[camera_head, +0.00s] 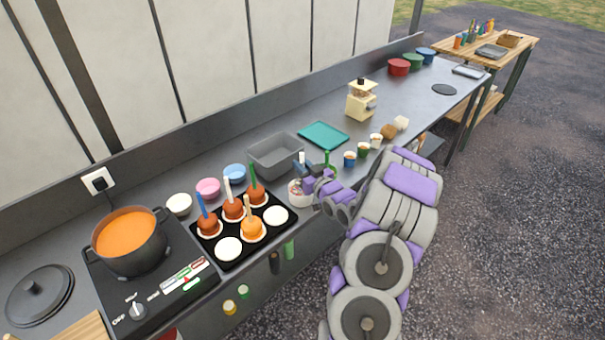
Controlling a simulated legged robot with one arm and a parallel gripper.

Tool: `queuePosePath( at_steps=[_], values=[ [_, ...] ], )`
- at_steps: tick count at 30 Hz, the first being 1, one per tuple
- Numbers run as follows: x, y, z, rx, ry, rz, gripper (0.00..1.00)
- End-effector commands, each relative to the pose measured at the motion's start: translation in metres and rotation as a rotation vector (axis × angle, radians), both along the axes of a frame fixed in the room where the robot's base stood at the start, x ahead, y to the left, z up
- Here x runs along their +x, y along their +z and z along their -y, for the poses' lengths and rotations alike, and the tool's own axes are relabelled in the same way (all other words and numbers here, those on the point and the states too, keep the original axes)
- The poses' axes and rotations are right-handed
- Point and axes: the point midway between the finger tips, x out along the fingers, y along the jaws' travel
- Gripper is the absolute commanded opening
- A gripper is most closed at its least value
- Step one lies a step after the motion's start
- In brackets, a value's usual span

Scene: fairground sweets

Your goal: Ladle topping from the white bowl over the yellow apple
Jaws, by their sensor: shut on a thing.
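The white bowl (300,198) stands on the counter just right of the black apple tray, with speckled red-and-white topping inside. My gripper (304,172) is over the bowl, shut on what looks like the ladle; a pale upright handle end (302,157) shows above the jaws. The ladle's lower part is hidden by the gripper and bowl, so I cannot tell whether it holds topping. The yellow apple (252,230), orange-yellow with a yellow stick, stands upright in the front row of the tray, left of the gripper.
The black tray (228,262) also holds several darker apples with upright sticks and white discs. A grey bin (276,155) stands behind the gripper. Several small cups (350,159) are to the right. A pot of orange liquid (128,237) sits on the left hob.

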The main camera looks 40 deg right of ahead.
Motion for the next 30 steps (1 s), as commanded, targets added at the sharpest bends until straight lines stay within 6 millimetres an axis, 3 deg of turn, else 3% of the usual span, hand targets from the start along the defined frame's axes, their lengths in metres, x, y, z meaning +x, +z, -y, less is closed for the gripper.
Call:
queuePosePath(
  at_steps=[3,13,30],
  values=[
    [0.0,0.026,0.0,-0.002,-0.001,0.004,0.0],
    [0.0,0.065,0.001,-0.001,-0.002,0.004,0.0],
    [0.0,0.069,0.001,0.001,-0.001,0.002,0.0]
  ],
)
